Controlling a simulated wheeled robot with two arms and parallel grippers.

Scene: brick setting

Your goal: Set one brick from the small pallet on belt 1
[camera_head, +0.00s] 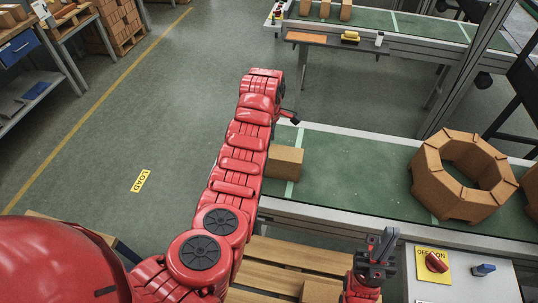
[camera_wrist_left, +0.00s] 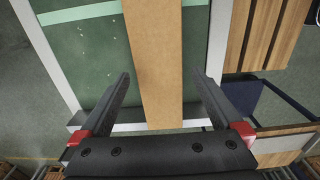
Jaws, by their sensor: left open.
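A tan brick (camera_head: 286,162) sits on the green near belt (camera_head: 345,175), close to its left end and a pale cross stripe. In the left wrist view the brick (camera_wrist_left: 153,65) stretches between the two fingers of my left gripper (camera_wrist_left: 165,85), which is open, with gaps at both sides. In the head view my red left arm hides most of that gripper. The small wooden pallet (camera_head: 262,280) lies below the belt, with another brick (camera_head: 320,291) at its right. My right gripper (camera_head: 383,247) is near that brick; its jaw opening is unclear. No belt number is readable.
A ring of bricks (camera_head: 430,178) stands on the near belt at the right. A switch box (camera_head: 468,280) with a red knob is at lower right. A second belt (camera_head: 410,25) with bricks runs at the back. The floor at left is clear around a yellow LOAD sign (camera_head: 141,181).

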